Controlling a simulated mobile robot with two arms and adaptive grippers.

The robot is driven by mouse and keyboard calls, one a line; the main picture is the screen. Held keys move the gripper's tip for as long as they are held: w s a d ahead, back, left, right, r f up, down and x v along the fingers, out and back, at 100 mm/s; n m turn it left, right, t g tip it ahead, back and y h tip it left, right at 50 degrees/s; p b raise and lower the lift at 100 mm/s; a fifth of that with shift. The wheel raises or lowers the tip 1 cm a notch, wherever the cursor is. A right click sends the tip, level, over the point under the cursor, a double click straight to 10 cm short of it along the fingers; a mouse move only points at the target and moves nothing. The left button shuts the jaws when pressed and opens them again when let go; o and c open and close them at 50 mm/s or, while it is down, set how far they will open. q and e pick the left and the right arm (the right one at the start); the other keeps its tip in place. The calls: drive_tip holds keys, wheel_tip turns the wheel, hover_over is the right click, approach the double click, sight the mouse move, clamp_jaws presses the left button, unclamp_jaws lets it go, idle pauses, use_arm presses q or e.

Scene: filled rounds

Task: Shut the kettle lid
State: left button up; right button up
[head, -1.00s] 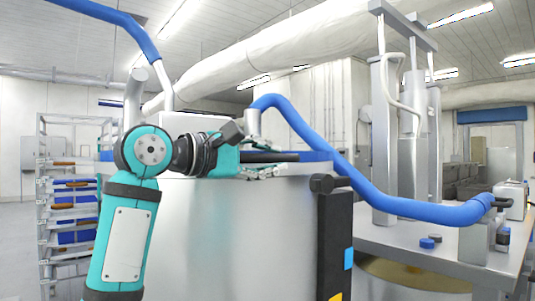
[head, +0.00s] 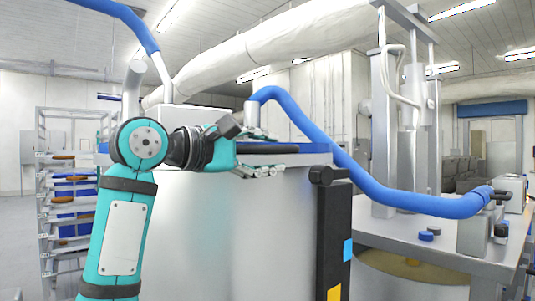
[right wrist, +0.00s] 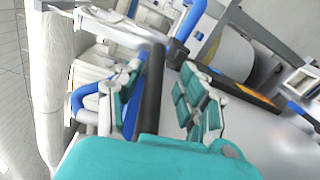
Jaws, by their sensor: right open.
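The kettle (head: 250,225) is a large round steel vessel in the middle of the head view. Its blue lid (head: 318,147) lies about level along the top, seen nearly edge-on, so I cannot tell whether it is fully closed. A black bar (head: 275,149) runs along the lid's near side. My right gripper (head: 262,171) is at this near upper edge, fingers pointing right. In the right wrist view my right gripper (right wrist: 160,98) is open, with the black bar (right wrist: 152,85) passing between its fingers. Contact cannot be told. My left gripper is not in view.
A blue hose (head: 370,188) arches from the kettle top across to the right. A black control post (head: 333,235) stands at the kettle's right front. A steel table (head: 440,258) with small items is at right. A rack (head: 70,190) with trays stands at left.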

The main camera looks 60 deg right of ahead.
drive_tip(key=v, duration=1.1)
drive_tip(key=shift+w+a, duration=0.15)
drive_tip(key=shift+a, duration=0.1)
drive_tip(key=shift+f, duration=0.1)
